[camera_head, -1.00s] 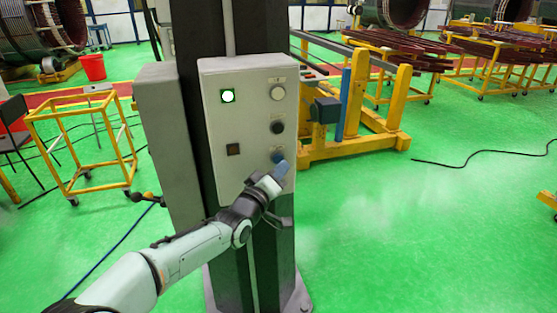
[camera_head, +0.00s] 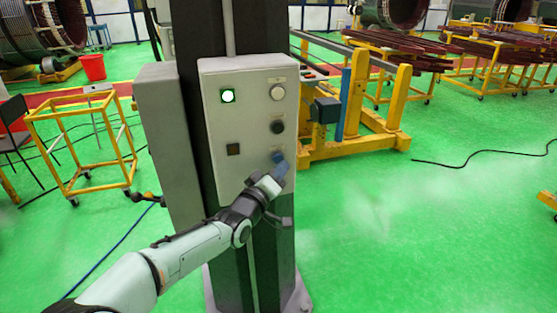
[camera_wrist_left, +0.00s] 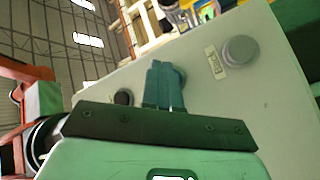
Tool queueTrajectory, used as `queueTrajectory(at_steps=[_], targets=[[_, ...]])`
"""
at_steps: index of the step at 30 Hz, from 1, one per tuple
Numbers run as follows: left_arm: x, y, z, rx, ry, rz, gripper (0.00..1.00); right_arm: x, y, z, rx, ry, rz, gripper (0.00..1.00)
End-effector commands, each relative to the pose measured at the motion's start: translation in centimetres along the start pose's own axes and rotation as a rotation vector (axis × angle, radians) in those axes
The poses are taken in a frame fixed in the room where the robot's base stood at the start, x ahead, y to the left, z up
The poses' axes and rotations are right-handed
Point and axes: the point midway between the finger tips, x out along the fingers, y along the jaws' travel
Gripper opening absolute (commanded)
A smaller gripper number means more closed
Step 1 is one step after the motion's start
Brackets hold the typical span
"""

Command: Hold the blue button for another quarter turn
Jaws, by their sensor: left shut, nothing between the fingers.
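The control box (camera_head: 240,110) is a pale grey panel on a dark column. The blue button (camera_head: 278,157) is the lowest of the buttons in its right column. My left gripper (camera_head: 281,167) is at that button, with its shut fingertips over its lower part. In the left wrist view the shut fingers (camera_wrist_left: 163,86) point at the panel face (camera_wrist_left: 215,95). A bluish rounded edge of the button (camera_wrist_left: 181,76) shows behind them. The fingertips hide most of it, so I cannot tell how far it is pressed. My right gripper is out of view.
A yellow frame cart (camera_head: 85,140) stands left. A yellow stand (camera_head: 352,140) is behind right. Green floor lies open at right.

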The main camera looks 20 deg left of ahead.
Motion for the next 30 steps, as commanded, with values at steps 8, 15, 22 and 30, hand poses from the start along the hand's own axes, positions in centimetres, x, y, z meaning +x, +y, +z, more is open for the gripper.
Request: queueTrajectory(at_steps=[8, 15, 22, 30], targets=[[0.57, -0.39, -0.43, 0.0, 0.001, 0.0, 0.0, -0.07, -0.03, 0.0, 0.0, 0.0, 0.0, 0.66], [0.58, -0.41, -0.41, 0.0, 0.0, 0.0, 0.0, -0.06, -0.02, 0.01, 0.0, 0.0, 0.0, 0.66], [0.66, -0.48, -0.47, 0.0, 0.0, 0.0, 0.0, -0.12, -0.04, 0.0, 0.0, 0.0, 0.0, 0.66], [0.89, -0.66, -0.62, -0.001, 0.0, -0.001, 0.0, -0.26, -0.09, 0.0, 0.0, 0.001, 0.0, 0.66]])
